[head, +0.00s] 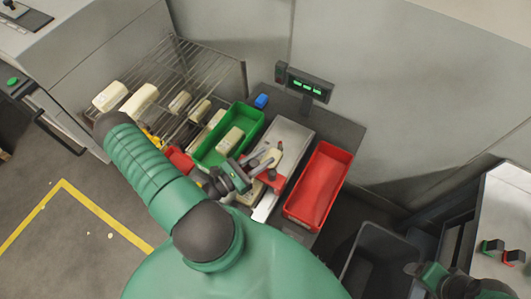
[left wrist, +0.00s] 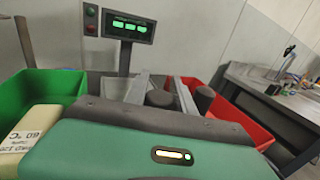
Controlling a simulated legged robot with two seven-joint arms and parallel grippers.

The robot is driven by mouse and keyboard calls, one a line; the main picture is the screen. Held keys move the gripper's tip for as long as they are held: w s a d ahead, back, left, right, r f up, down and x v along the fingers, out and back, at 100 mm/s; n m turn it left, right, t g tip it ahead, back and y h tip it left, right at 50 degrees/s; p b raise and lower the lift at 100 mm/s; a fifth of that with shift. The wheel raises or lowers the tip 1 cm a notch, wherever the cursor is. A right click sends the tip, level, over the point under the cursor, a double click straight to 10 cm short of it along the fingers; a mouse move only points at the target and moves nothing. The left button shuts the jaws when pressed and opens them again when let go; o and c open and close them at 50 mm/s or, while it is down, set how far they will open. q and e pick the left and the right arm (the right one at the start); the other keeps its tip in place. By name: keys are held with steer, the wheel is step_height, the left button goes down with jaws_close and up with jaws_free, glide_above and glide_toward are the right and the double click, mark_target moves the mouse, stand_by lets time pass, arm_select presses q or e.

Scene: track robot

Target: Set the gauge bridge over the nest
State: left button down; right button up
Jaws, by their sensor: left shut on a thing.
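My left gripper (head: 268,158) reaches over the grey plate of the weighing station and is shut on a small part, which I take to be the gauge bridge. The nest is not clearly visible. My right gripper (head: 418,269) is at the lower right, partly cut off, its jaws unclear.
A green bin (head: 253,117) with cream blocks stands left of the grey plate (head: 290,134), a red bin (head: 321,180) right of it. A display (head: 308,86) stands behind. A wire rack (head: 205,62) holds several cream blocks. A dark bin (head: 380,250) stands at lower right.

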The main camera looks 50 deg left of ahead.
arm_select(q)
steer(key=c, duration=1.3)
jaws_free()
steer(key=shift+s, duration=0.15)
steer(key=shift+o, duration=1.2)
steer(key=shift+s+r, duration=0.1)
steer(key=shift+s, duration=0.15)
arm_select(e)
steer(key=shift+s+r, duration=0.15)
steer(key=shift+s, duration=0.3)
arm_select(q)
steer(key=shift+w, duration=0.2)
arm_select(e)
steer(key=shift+w, duration=0.2)
